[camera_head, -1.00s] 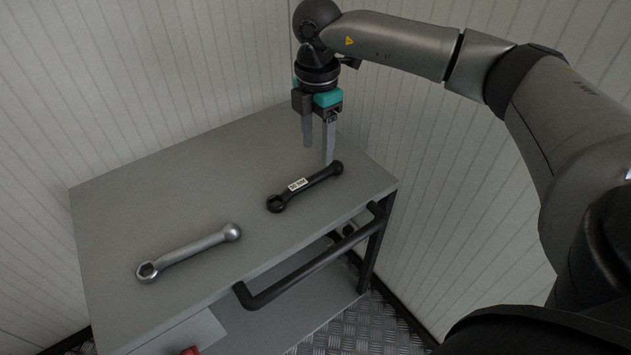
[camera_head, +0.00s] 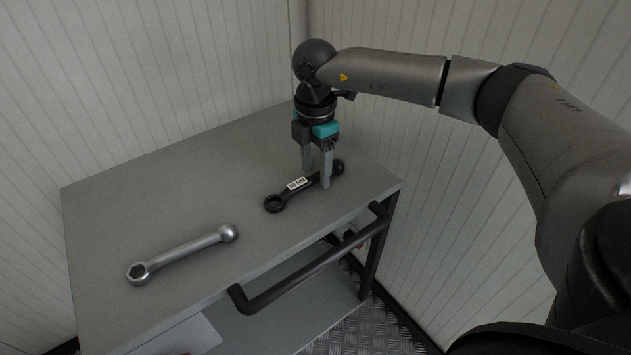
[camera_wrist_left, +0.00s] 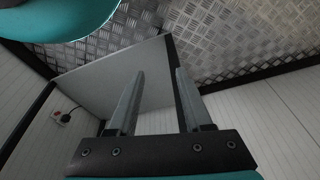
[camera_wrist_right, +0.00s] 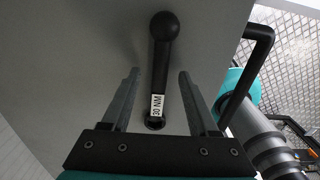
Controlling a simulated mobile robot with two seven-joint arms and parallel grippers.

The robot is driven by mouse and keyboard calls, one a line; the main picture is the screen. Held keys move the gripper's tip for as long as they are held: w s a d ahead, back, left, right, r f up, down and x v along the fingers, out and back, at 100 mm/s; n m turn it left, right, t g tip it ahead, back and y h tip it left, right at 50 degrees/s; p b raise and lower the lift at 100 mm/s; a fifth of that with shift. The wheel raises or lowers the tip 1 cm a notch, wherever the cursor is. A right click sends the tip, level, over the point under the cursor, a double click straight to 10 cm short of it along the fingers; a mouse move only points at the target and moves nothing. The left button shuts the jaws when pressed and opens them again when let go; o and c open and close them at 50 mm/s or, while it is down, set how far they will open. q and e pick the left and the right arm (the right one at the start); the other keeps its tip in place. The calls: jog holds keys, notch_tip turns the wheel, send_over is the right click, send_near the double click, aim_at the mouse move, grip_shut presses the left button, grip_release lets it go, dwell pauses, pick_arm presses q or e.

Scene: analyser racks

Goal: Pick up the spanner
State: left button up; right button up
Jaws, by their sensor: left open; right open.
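Two spanners lie on the grey cart top. The black spanner (camera_head: 290,193) has a white label, which reads "30 NM" in the right wrist view, where the spanner (camera_wrist_right: 160,65) lies between the fingers. The silver spanner (camera_head: 182,248) lies nearer the front left, with nothing touching it. My right gripper (camera_head: 317,178) is open, with its fingers down on either side of the black spanner's handle near its ball end. In the right wrist view the gripper (camera_wrist_right: 158,78) shows a gap on both sides. My left gripper (camera_wrist_left: 155,75) is open and empty, away from the spanners.
The grey cart top (camera_head: 150,190) stands against ribbed walls (camera_head: 180,60). A black handle bar (camera_head: 310,268) runs along its front right side. A lower shelf and metal tread floor (camera_head: 350,335) show below. The cart top's back left is clear.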

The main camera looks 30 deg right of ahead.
jog(key=shift+f, duration=0.45)
grip_shut()
dwell(0.5)
